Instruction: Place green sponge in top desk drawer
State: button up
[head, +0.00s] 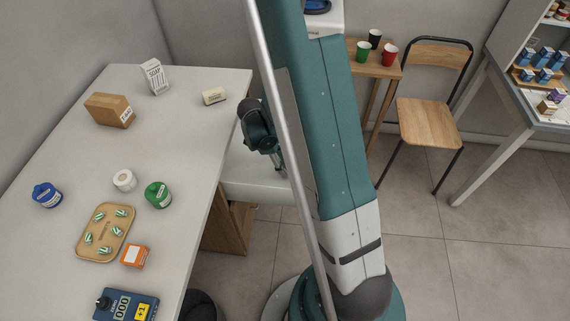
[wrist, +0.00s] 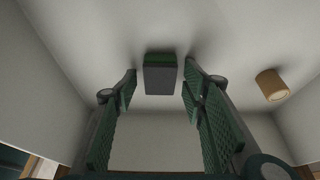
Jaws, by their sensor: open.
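The green sponge (wrist: 160,73) shows in the wrist view as a small block with a green strip and a dark grey face. It lies against the pale inside of the drawer. My gripper (wrist: 160,92) is open, with one finger on each side of the sponge and visible gaps between. In the head view my gripper (head: 279,164) points down into the open white desk drawer (head: 252,190), which sticks out from the right side of the desk. The sponge is hidden in the head view, and my arm covers part of the drawer.
A tan cylinder (wrist: 272,85) is to the right of the sponge in the drawer. The white desk (head: 185,130) holds a soap box (head: 154,78), a cardboard box (head: 110,111), jars and a pill tray (head: 86,246). A chair (head: 428,122) stands beyond my arm.

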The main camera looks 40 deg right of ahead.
jog(key=shift+r, duration=0.15)
jog(key=s+d+r+p+v, duration=0.1)
jog(key=p+v, duration=0.2)
jog(key=v, duration=0.8)
jog(key=shift+s+d+r+p, duration=0.25)
jog(key=shift+s+d+p, duration=0.05)
jog(key=shift+s+p, duration=0.05)
dwell(0.3)
jog(key=a+r+n+t, duration=0.2)
jog(key=a+r+n, duration=0.15)
jog(key=r, duration=0.25)
jog(key=s+a+r+n+t+y, duration=0.1)
jog(key=a+r+n, duration=0.2)
jog(key=r+n, duration=0.25)
jog(key=a+r+n+t, duration=0.2)
jog(key=a+r+n, duration=0.15)
jog(key=r, duration=0.35)
jog(key=s+a+r+n+t+y, duration=0.2)
jog(key=s+a+r+n+t, duration=0.3)
jog(key=s+a+r+n, duration=0.4)
jog(key=shift+s+a+r+n, duration=0.3)
jog(key=shift+a+r+n, duration=0.6)
jog(key=shift+n, duration=1.85)
